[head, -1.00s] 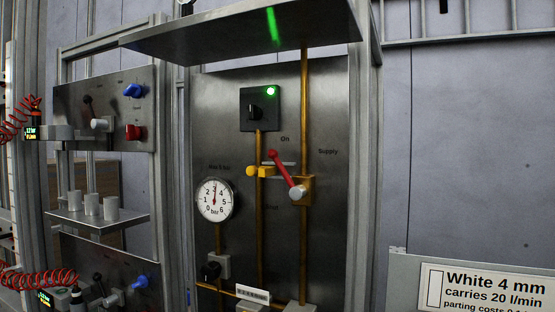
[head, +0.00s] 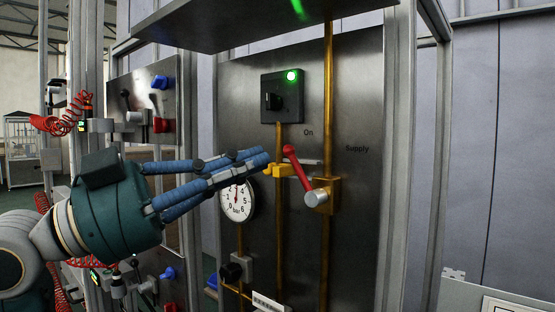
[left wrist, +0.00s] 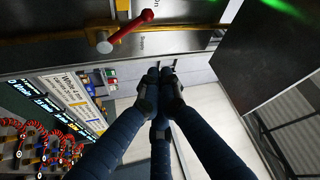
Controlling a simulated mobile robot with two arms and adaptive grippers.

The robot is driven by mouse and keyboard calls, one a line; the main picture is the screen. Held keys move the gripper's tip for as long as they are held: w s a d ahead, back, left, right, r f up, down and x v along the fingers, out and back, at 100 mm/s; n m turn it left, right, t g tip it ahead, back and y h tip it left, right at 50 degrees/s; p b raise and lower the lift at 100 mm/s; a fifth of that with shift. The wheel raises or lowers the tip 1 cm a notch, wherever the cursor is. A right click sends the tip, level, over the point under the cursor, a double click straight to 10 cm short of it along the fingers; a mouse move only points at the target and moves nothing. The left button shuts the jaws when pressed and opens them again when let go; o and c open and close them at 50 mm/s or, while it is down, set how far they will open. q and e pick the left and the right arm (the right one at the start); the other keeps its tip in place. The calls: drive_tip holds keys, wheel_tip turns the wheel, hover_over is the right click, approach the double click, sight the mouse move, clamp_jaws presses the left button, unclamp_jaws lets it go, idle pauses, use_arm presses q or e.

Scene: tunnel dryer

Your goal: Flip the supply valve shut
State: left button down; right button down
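The supply valve's red lever (head: 297,167) slants up and left from its grey hub (head: 317,197) on the brass pipe (head: 327,120), below the "Supply" label. My left gripper (head: 262,158) reaches in from the left, its blue fingertips close together and empty. In the head view the tips are just left of the lever's red knob, with a small gap. In the left wrist view the lever (left wrist: 131,27) is at the top, apart from the fingertips (left wrist: 159,76). My right gripper is in neither view.
A yellow bracket (head: 280,170) sits left of the lever. A pressure gauge (head: 237,203) is partly hidden behind my fingers. A black switch (head: 272,101) with a lit green lamp is above. A metal shelf (head: 250,25) overhangs the panel.

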sight(291, 160)
use_arm(q)
drive_tip(key=w+d+p, duration=0.1)
drive_tip(key=w+p, duration=0.1)
drive_tip(key=w+d+p, duration=0.4)
drive_tip(key=shift+r, duration=0.25)
drive_tip(key=shift+w+d+f, duration=0.2)
drive_tip(key=shift+w+f, duration=0.05)
drive_tip(key=shift+f, duration=0.05)
drive_tip(key=shift+a+n+b, duration=0.3)
drive_tip(key=shift+w+f, duration=0.1)
